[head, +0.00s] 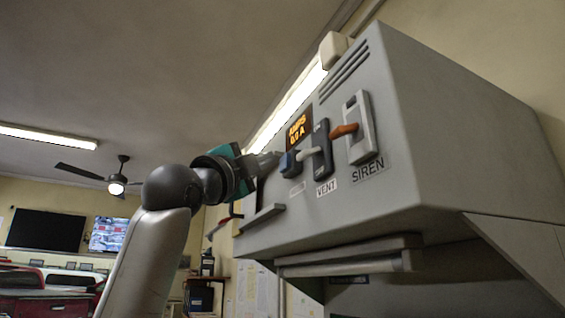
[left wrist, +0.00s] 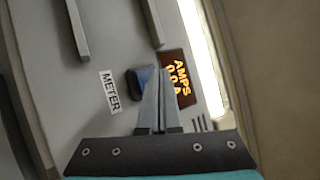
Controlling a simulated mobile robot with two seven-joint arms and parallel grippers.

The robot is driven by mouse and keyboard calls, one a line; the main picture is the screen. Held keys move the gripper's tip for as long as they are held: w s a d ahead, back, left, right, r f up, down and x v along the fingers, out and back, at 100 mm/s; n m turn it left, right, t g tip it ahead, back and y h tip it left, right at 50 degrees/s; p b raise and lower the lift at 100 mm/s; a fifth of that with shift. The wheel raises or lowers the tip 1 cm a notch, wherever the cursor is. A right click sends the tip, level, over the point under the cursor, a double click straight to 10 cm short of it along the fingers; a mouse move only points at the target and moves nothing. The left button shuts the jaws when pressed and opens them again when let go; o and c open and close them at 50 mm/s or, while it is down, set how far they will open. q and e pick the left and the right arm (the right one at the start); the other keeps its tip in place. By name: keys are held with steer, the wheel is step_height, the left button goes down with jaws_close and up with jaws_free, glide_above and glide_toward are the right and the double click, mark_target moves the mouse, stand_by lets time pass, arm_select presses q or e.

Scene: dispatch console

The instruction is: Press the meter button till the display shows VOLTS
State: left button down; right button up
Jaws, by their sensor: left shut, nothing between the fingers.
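The display (head: 299,131) on the grey console reads AMPS, with 0.0 A below it; it also shows in the left wrist view (left wrist: 178,76). The blue meter button (head: 288,163) sits just below the display. In the left wrist view the button (left wrist: 140,80) is beside the METER label (left wrist: 109,92) and partly hidden by my fingers. My left gripper (head: 275,161) is shut and empty, its fingertips right at the button. I cannot tell whether they touch it. My right gripper is not in view.
A ledge-like bar (head: 262,217) juts out at the panel's lower left. A long handle (head: 345,259) runs under the console.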

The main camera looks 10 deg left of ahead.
arm_select(q)
steer(key=shift+w+d, duration=0.1)
steer(key=shift+w+d, duration=0.15)
steer(key=shift+d, duration=0.15)
steer(key=shift+w+d, duration=0.25)
steer(key=shift+d, duration=0.1)
stand_by(1.2)
steer(key=shift+a, duration=0.1)
steer(key=shift+s+a, duration=0.45)
steer(key=shift+a, duration=0.1)
steer(key=shift+s+a+b, duration=0.3)
steer(key=shift+s+a, duration=0.45)
steer(key=shift+a, duration=0.3)
steer(key=shift+s+a+b, duration=0.25)
steer(key=shift+s+a, duration=0.45)
steer(key=shift+a, duration=0.35)
